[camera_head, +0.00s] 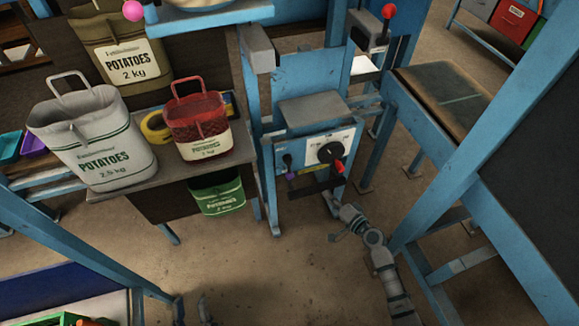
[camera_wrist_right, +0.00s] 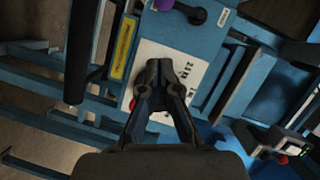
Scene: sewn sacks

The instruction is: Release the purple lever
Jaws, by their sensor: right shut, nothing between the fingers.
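The purple lever (camera_head: 290,175) is on the front of the blue machine, at the lower left of its white label panel. A dark knob shows above its purple part. In the right wrist view the purple part (camera_wrist_right: 163,4) is cut by the top edge, with the dark knob beside it. My right gripper (camera_head: 347,217) is below and right of the panel, apart from the lever. Its fingers (camera_wrist_right: 160,70) are shut and empty in front of the panel. Part of my left gripper (camera_head: 205,309) seems to show at the bottom edge; its jaw state is unclear.
A black dial with a red handle (camera_head: 338,166) is right of the lever. A red-knobbed lever (camera_head: 388,13) stands above. Potato sacks, white (camera_head: 95,145), red (camera_head: 200,120) and green (camera_head: 217,193), are at left. A blue frame (camera_head: 470,155) rises at right. Open floor lies in front.

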